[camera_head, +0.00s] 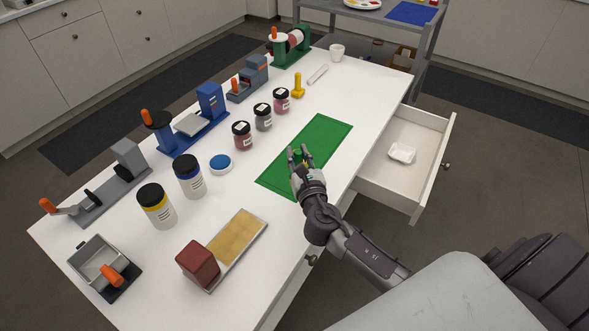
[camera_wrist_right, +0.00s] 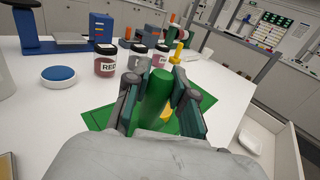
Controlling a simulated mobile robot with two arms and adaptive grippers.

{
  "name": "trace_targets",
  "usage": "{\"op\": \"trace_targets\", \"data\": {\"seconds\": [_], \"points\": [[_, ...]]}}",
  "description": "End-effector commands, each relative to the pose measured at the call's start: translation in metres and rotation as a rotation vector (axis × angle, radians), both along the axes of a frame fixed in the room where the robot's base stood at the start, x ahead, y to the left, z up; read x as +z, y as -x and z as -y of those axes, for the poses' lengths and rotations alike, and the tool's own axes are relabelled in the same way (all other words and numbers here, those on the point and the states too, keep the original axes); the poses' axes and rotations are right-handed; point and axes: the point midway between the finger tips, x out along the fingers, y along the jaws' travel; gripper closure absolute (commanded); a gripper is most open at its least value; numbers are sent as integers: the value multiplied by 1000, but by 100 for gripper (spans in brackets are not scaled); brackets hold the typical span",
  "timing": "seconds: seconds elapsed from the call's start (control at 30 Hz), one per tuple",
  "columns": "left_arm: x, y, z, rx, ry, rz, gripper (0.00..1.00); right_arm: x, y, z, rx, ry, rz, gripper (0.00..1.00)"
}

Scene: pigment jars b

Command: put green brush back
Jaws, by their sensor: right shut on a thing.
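My right gripper (camera_head: 300,157) is over the green mat (camera_head: 325,134). It is shut on the green brush (camera_wrist_right: 156,98), whose thick green handle stands roughly upright between the fingers in the right wrist view. A small yellow part shows beside the handle, low between the fingers. The brush's lower end is hidden, so I cannot tell whether it touches the mat. My left gripper is not in view.
Jars with dark lids (camera_head: 242,135) stand left of the mat, near a yellow upright tool (camera_head: 298,86). A blue-lidded dish (camera_head: 221,163) and a tray with a yellow pad (camera_head: 236,247) are nearer. An open drawer (camera_head: 398,190) juts out right, holding a white dish (camera_head: 402,153).

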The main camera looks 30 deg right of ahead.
Motion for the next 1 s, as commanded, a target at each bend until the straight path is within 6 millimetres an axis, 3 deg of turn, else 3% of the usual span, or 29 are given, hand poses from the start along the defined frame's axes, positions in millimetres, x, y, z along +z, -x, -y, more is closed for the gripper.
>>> {"op": "trace_targets", "data": {"seconds": [0.17, 0.4, 0.83, 0.87, 1.0], "points": [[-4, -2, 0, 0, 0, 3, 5, -11, -4, -9, 0, 0, 0, 100], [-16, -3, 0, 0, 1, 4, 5, -44, -4, -9, 0, 2, -1, 100], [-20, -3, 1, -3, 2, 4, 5, -50, -4, -9, 1, 0, 0, 100], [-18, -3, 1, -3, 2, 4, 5, -49, -4, -9, 1, 0, 0, 71], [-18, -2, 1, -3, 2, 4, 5, -48, -4, -8, 1, 0, 0, 51]]}}
